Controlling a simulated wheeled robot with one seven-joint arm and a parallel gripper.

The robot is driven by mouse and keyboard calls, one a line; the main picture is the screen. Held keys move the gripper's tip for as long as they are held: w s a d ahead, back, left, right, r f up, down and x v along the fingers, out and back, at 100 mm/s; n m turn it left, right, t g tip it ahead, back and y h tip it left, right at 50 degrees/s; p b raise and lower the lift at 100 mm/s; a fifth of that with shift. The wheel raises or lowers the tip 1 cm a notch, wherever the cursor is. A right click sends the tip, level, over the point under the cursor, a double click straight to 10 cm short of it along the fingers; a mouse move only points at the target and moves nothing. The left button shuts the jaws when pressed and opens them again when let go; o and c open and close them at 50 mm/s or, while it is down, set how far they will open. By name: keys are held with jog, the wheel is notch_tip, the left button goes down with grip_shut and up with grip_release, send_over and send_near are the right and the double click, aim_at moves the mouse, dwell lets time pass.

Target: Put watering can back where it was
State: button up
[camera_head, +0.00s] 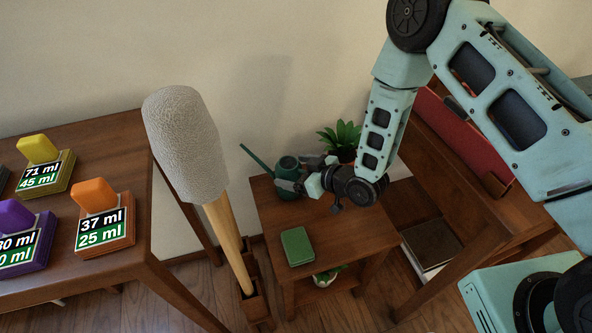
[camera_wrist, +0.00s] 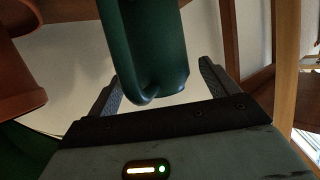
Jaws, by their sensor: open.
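The dark green watering can (camera_head: 287,165) is at the back left of the small wooden side table (camera_head: 335,238), with its long spout pointing up and left. It appears to rest upright on the tabletop. My gripper (camera_head: 310,166) is just right of it, reaching in from the right. In the wrist view the can (camera_wrist: 158,45) and its looped handle lie between the two spread fingers of my gripper (camera_wrist: 160,78). The fingers are open, with gaps beside the can. Contact with the handle cannot be told.
A leafy plant (camera_head: 341,137) stands close behind my gripper; a terracotta pot (camera_wrist: 18,65) shows at left in the wrist view. A green box (camera_head: 297,246) lies at the table's front. A large grey-headed mallet (camera_head: 186,143) stands left. Wooden desks flank the table.

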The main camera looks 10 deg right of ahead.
jog(key=v, duration=1.2)
jog(key=s+a+r+g+h, duration=0.3)
jog(key=r+g+h, duration=0.15)
jog(key=r, duration=0.65)
jog(key=s+d+r+m+g+h, duration=0.1)
jog(key=s+r+g+h, duration=0.1)
jog(key=s+r, duration=0.3)
jog(key=s+d+r+g+h, duration=0.2)
jog(key=s+r, duration=0.4)
jog(key=s, duration=0.7)
jog(key=shift+s+m+g+h+p, duration=0.3)
jog(key=shift+s+m+g+h, duration=0.05)
jog(key=shift+m, duration=0.05)
notch_tip(320, 180, up, 15)
jog(key=p, duration=1.5)
jog(key=shift+a, duration=0.1)
